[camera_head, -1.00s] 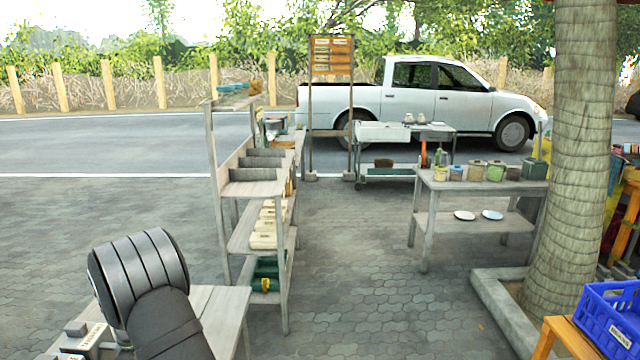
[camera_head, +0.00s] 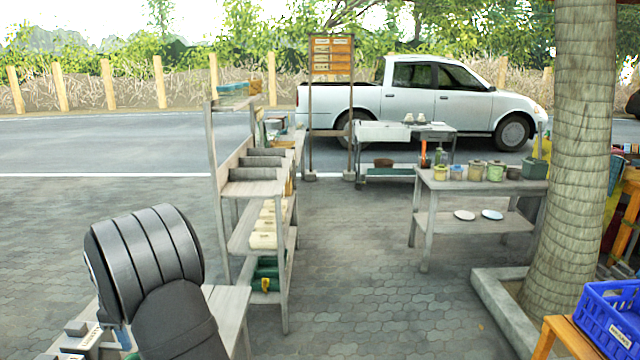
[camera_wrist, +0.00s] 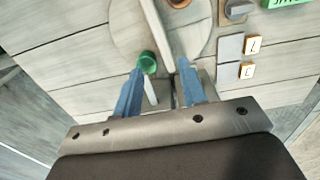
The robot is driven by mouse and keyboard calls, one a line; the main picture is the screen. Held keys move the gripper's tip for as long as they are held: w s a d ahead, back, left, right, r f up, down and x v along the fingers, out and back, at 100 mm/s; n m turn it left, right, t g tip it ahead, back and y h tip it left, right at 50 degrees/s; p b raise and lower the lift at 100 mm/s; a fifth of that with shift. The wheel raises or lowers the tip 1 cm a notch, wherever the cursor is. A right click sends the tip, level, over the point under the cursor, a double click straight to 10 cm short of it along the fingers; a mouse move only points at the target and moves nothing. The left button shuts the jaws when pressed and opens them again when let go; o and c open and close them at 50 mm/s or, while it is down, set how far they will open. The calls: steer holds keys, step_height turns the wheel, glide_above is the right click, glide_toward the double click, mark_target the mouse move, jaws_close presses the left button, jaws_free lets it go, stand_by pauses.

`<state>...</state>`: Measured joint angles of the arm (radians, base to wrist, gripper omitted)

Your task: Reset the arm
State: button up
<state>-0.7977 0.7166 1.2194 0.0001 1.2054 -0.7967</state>
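My gripper (camera_wrist: 162,82) shows in the wrist view as two blue fingers standing apart, with no object clearly held between them. It points down over a grey plank tabletop (camera_wrist: 70,55). A green round-topped piece (camera_wrist: 147,62) lies beside the left fingertip; I cannot tell whether they touch. A pale long bar (camera_wrist: 160,30) runs across a round board (camera_wrist: 122,28) beyond the fingertips. In the head view my dark arm covers part of the near worktable (camera_head: 228,305), and most of the gripper is hidden.
Small lettered tiles (camera_wrist: 252,46) and a green labelled block (camera_wrist: 285,3) lie at the right in the wrist view. In the head view, a shelf rack (camera_head: 262,188) stands beyond the near worktable, a bench with pots (camera_head: 480,185) to the right, and a blue crate (camera_head: 608,318) at lower right. Paving between is clear.

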step_height(320, 180, down, 16)
steer(key=m, duration=0.7)
steer(key=shift+s+r, duration=0.15)
steer(key=shift+r, duration=0.05)
step_height(320, 180, up, 17)
steer(key=n, duration=0.7)
step_height(320, 180, down, 17)
steer(key=shift+f, duration=0.1)
